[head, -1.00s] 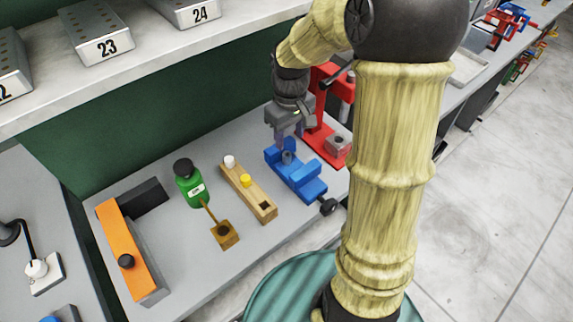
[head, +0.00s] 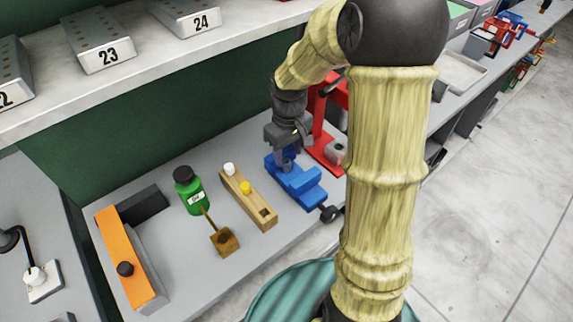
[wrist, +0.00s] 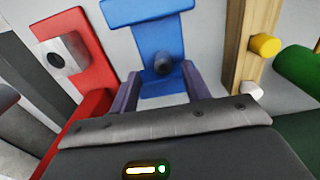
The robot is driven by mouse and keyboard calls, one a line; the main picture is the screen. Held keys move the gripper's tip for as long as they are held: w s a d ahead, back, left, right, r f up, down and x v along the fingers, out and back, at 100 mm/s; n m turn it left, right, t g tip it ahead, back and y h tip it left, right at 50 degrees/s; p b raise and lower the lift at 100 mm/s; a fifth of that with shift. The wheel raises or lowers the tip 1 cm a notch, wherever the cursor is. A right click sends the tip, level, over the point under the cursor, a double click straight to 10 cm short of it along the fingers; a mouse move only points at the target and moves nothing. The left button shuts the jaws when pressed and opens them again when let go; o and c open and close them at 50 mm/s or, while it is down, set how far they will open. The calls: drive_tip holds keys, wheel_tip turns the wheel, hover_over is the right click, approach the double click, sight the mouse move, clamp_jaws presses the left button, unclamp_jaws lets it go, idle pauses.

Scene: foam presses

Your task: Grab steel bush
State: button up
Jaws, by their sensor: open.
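The steel bush (head: 287,165) appears to be the small grey cylinder standing upright at the blue vise (head: 304,185). In the wrist view the bush (wrist: 163,64) is a dark round end against the blue vise (wrist: 150,28). My gripper (head: 287,155) is open and points down just over the bush. In the wrist view the fingers of my gripper (wrist: 162,78) stand apart, one on each side of the bush. I cannot tell whether either finger touches it. The fingers partly hide the bush in the head view.
A red press (head: 322,130) with a grey block (head: 336,150) stands close behind the vise. An orange-topped fixture (head: 122,250) is farther left.

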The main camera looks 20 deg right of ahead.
sight(287, 161)
drive_tip(key=f, duration=0.4)
drive_tip(key=shift+a, duration=0.2)
clamp_jaws()
